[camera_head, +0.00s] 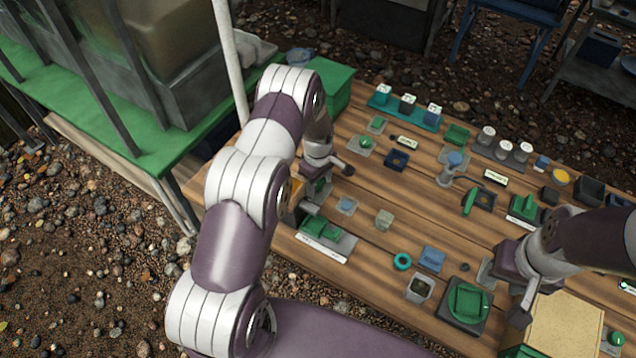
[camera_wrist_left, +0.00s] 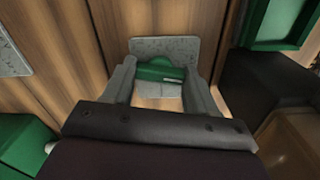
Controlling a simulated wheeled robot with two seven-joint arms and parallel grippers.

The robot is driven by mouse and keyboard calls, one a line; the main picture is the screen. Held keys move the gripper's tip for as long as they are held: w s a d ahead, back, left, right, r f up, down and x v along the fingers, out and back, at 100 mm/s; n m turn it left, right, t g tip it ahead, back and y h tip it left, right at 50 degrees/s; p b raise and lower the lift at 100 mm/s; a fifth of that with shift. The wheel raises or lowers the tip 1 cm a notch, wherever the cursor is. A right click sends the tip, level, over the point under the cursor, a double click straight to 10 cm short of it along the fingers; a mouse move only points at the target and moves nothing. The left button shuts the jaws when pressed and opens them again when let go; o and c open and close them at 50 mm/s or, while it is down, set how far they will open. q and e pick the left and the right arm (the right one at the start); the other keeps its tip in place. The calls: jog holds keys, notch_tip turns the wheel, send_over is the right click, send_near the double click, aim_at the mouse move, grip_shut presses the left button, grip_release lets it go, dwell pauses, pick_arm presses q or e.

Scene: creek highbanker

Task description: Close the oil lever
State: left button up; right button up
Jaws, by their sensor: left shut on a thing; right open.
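A green lever (camera_wrist_left: 160,73) sits on a grey plate (camera_wrist_left: 178,47) on the wooden table, in the left wrist view. My left gripper (camera_wrist_left: 163,88) has one finger on each side of it and is shut on it. In the head view my left gripper (camera_head: 319,182) is low over the table's left part, and its wrist and fingers mostly hide the lever. I cannot read a label that names it the oil lever. My right gripper (camera_head: 508,290) is open over the right front of the table, with nothing visible between its fingers.
The wooden table (camera_head: 372,262) carries several small green, blue and grey fixtures. Close to my left gripper are a green block on a grey base (camera_head: 322,229) and a green box (camera_head: 330,82). A yellowish box (camera_head: 566,328) stands near my right gripper. A green bench (camera_head: 110,140) is at left.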

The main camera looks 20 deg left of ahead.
aim_at(318, 183)
pick_arm(q)
jog(key=shift+n+b, duration=0.3)
jog(key=shift+n, duration=0.9)
jog(key=o, duration=1.1)
jog(key=shift+c, duration=0.2)
notch_tip(318, 183, up, 13)
jog(key=b, duration=0.1)
